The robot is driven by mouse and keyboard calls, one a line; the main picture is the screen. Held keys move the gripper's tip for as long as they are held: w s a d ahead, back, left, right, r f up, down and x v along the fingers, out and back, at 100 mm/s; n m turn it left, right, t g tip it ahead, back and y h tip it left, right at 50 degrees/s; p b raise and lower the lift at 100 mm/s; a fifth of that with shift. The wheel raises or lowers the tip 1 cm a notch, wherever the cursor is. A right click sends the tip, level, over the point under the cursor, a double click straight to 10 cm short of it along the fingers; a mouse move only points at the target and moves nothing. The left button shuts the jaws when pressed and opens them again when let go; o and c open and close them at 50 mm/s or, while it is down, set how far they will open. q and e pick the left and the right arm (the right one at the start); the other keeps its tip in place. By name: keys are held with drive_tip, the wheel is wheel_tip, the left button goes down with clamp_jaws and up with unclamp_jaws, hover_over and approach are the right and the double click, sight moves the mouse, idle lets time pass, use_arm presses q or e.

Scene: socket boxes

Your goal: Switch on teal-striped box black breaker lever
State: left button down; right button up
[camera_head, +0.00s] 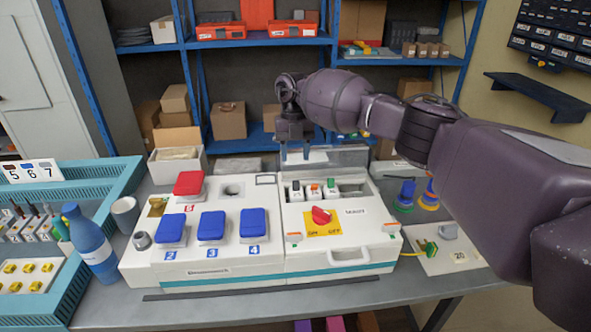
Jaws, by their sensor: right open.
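The white box (350,238) with teal edging stands at the centre of the bench. A clear cover (345,157) stands raised behind the compartment. My right gripper (294,153) is open, pointing down above and behind the black-topped breaker, apart from it. My left gripper is out of view.
Blue socket covers (211,225) and a red one (189,182) sit on the left half. A red rotary switch (321,215) is on the box's front. A blue bottle (90,245) and teal crates (115,170) stand left; coloured plugs (405,195) stand right.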

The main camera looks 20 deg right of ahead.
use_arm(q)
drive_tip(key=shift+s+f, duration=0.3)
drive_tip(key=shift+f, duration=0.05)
use_arm(e)
drive_tip(key=v, duration=0.3)
drive_tip(key=shift+r, duration=0.25)
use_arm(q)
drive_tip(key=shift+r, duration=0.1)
